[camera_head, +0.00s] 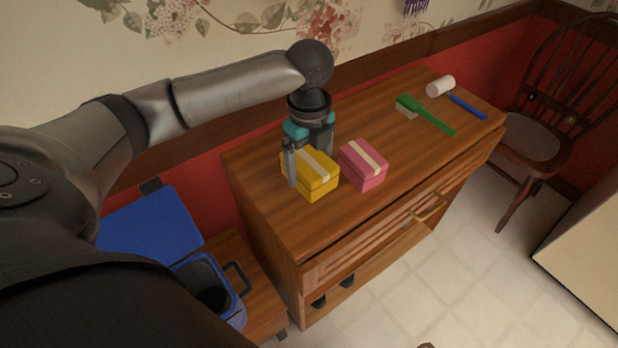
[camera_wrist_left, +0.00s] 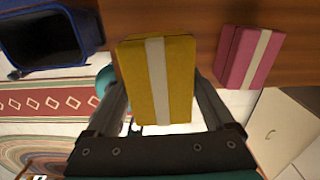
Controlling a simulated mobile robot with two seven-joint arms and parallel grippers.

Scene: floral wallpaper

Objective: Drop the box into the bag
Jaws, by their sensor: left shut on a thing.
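The yellow box (camera_head: 318,184) with a pale stripe is at the near left part of the wooden cabinet top. My left gripper (camera_head: 309,163) reaches down over it and is shut on it. In the left wrist view the yellow box (camera_wrist_left: 176,80) lies between the two fingers. I cannot tell whether it touches the cabinet top. The blue bag (camera_head: 238,304) stands open at the lower left, lower than the cabinet top, with its blue lid (camera_head: 150,226) folded back. The bag also shows at the top left of the left wrist view (camera_wrist_left: 88,20). My right gripper is out of view.
A pink box (camera_head: 363,166) sits close to the right of the yellow box. A green brush (camera_head: 428,114), a white cylinder (camera_head: 440,86) and a blue pen-like item (camera_head: 467,107) lie farther right on the cabinet (camera_head: 285,222). A wooden chair (camera_head: 530,135) stands at the right.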

